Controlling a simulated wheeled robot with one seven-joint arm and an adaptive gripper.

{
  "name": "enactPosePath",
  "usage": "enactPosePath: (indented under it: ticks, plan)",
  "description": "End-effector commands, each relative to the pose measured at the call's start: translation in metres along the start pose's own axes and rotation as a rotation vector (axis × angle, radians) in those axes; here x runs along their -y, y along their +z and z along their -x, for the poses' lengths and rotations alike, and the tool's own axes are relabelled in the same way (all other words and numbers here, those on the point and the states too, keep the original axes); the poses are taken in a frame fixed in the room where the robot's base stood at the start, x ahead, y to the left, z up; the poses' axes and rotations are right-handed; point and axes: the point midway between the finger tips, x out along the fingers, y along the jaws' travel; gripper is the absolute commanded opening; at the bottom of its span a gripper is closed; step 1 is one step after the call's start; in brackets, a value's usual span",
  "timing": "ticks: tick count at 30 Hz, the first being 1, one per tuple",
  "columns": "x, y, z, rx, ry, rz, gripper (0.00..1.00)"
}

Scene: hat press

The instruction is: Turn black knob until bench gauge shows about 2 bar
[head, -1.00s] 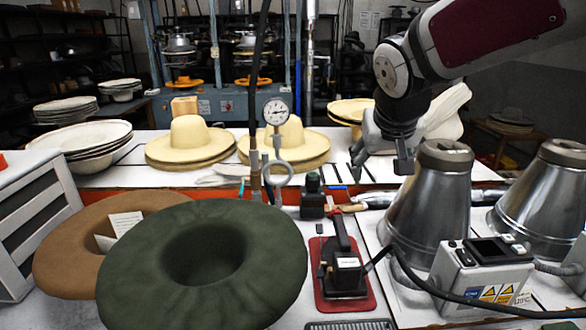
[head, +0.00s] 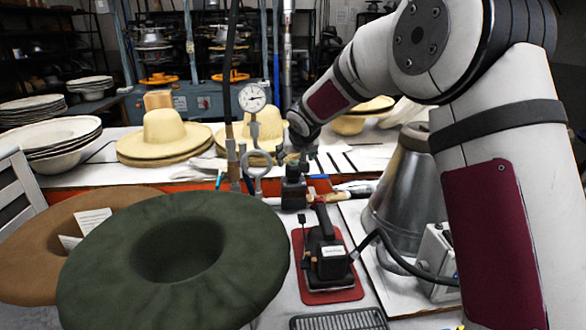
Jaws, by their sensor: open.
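The bench gauge (head: 252,98) is a round white dial on a thin upright pipe in the middle of the bench. Its dark needle points roughly right, but the numbers are too small to read. A small black regulator body (head: 293,193) stands right of the pipe, with the dark knob (head: 293,170) on its top. My gripper (head: 298,155) is open and right above or beside the knob, coming from behind and right. The fingers are small and dark here, and I cannot tell whether they touch the knob.
A green felt hat (head: 175,245) and a brown one (head: 60,235) fill the front left. A black hand tool sits on a red pad (head: 330,290) in front. A metal cone (head: 405,200) stands right, close under my arm. Straw hats (head: 165,140) lie behind.

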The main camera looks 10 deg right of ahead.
Motion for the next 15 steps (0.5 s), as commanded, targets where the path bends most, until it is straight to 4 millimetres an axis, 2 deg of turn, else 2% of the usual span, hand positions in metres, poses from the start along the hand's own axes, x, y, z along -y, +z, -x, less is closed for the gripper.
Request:
enactPosePath:
  ticks: [1,6,15]
  plan:
    - [0.000,0.001,-0.013,0.002,0.000,0.000,0.63]
    - [0.000,0.002,-0.046,0.003,0.000,0.001,0.63]
    - [0.000,0.001,-0.088,0.001,0.000,0.000,0.63]
